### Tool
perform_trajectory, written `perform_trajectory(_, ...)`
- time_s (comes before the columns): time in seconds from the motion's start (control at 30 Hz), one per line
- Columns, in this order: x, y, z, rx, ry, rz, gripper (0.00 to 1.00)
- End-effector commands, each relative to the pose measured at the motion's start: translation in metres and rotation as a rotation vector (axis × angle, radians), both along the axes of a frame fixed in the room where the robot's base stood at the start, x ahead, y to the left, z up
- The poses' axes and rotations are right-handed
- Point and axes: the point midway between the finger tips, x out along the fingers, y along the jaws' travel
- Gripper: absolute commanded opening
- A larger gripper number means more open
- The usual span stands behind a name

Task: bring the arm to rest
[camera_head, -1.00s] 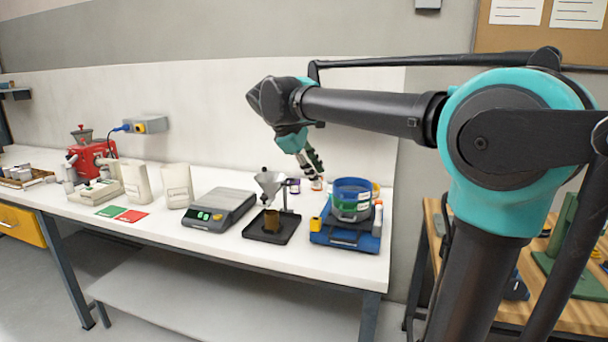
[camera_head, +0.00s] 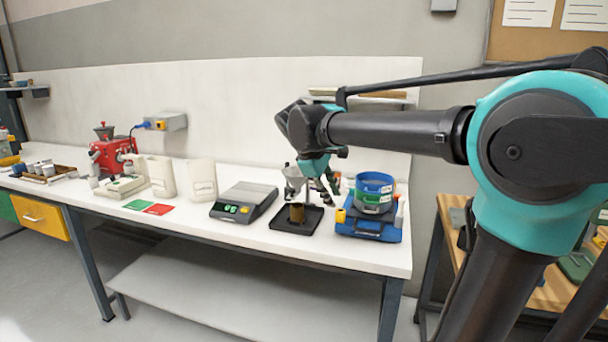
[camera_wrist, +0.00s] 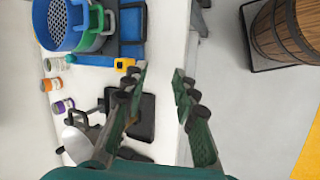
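My gripper (camera_wrist: 160,95) is open in the wrist view, its two green fingers spread wide with nothing between them. It hangs above the front edge of the white bench (camera_wrist: 174,60). In the head view my gripper (camera_head: 328,187) shows small, above the bench near the funnel stand and the blue sieve stack, and its fingers are partly hidden there. My arm reaches in from the right with its forearm roughly level.
A funnel stand with a black tray (camera_head: 282,219) and a blue sieve stack (camera_head: 374,190) stand below and beside my gripper. A scale (camera_head: 245,201) and red grinder (camera_head: 108,153) stand further left. A wooden barrel (camera_wrist: 287,35) is on the floor.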

Motion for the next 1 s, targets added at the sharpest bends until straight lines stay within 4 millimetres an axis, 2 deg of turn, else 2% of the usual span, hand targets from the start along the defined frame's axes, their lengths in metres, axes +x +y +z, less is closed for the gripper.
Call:
perform_trajectory(0.27, -0.032, -0.047, -0.084, 0.178, -0.059, -0.213, 0.28)
perform_trajectory(0.37, -0.058, -0.069, -0.128, 0.280, -0.096, -0.340, 0.28)
perform_trajectory(0.5, -0.108, -0.098, -0.198, 0.452, -0.167, -0.563, 0.28)
perform_trajectory(0.6, -0.142, -0.108, -0.235, 0.558, -0.213, -0.702, 0.28)
perform_trajectory(0.7, -0.168, -0.113, -0.260, 0.636, -0.248, -0.805, 0.28)
perform_trajectory(0.77, -0.178, -0.114, -0.269, 0.666, -0.264, -0.845, 0.28)
perform_trajectory(1.0, -0.181, -0.114, -0.272, 0.675, -0.268, -0.857, 0.28)
